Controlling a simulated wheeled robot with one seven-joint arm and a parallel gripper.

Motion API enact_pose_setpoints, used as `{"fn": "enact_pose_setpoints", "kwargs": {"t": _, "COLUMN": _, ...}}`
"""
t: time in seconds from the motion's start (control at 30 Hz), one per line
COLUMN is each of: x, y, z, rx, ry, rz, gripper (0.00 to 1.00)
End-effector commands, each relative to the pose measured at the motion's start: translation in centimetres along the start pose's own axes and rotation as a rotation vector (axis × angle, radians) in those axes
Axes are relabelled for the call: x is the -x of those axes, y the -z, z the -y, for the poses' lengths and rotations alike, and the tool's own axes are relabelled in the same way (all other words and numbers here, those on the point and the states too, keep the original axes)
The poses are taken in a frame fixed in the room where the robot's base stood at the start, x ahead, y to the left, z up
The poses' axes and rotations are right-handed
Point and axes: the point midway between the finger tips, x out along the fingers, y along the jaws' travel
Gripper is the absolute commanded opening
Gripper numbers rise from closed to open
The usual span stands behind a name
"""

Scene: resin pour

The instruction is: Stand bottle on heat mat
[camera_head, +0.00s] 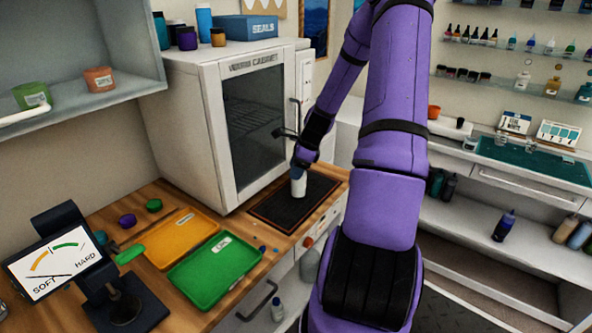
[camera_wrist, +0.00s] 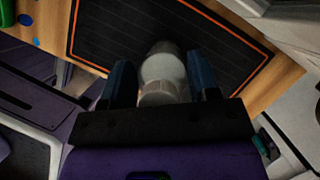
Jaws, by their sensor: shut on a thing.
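A white bottle (camera_head: 298,183) is held upright in my gripper (camera_head: 302,165), over the black heat mat with an orange border line (camera_head: 315,193). In the head view its lower end meets the mat in the picture, but I cannot tell whether it touches. In the wrist view the bottle (camera_wrist: 163,75) sits between the two dark fingers of my gripper (camera_wrist: 162,85), which are shut on it. The mat (camera_wrist: 105,30) fills the background behind it there. My fingers hide the upper part of the bottle in the head view.
The warm cabinet (camera_head: 222,120) stands right behind the mat, its door closed. A green tray (camera_head: 215,272) and an orange tray (camera_head: 182,238) lie to the left. Small blue bits (camera_head: 262,249) lie on the wood between the green tray and the mat. A dial gauge (camera_head: 52,265) stands at the far left.

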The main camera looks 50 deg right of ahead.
Motion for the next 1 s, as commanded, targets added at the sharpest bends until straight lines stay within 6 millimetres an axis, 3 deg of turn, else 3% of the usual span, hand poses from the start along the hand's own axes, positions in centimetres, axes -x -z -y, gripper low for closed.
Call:
{"fn": "enact_pose_setpoints", "kwargs": {"t": 0.43, "x": -0.8, "y": 0.3, "z": 0.0, "rx": 0.001, "ry": 0.001, "rz": 0.000, "gripper": 0.23}}
{"fn": "enact_pose_setpoints", "kwargs": {"t": 0.47, "x": -0.8, "y": 0.3, "z": 0.0, "rx": 0.001, "ry": 0.001, "rz": 0.000, "gripper": 0.62}}
{"fn": "enact_pose_setpoints", "kwargs": {"t": 0.53, "x": -0.7, "y": 0.3, "z": 0.0, "rx": 0.001, "ry": 0.001, "rz": 0.000, "gripper": 0.78}}
{"fn": "enact_pose_setpoints", "kwargs": {"t": 0.83, "x": -0.6, "y": 0.3, "z": 0.0, "rx": 0.000, "ry": 0.001, "rz": 0.000, "gripper": 0.81}}
{"fn": "enact_pose_setpoints", "kwargs": {"t": 1.0, "x": 0.6, "y": 0.2, "z": 0.1, "rx": 0.000, "ry": 0.003, "rz": -0.001, "gripper": 0.81}}
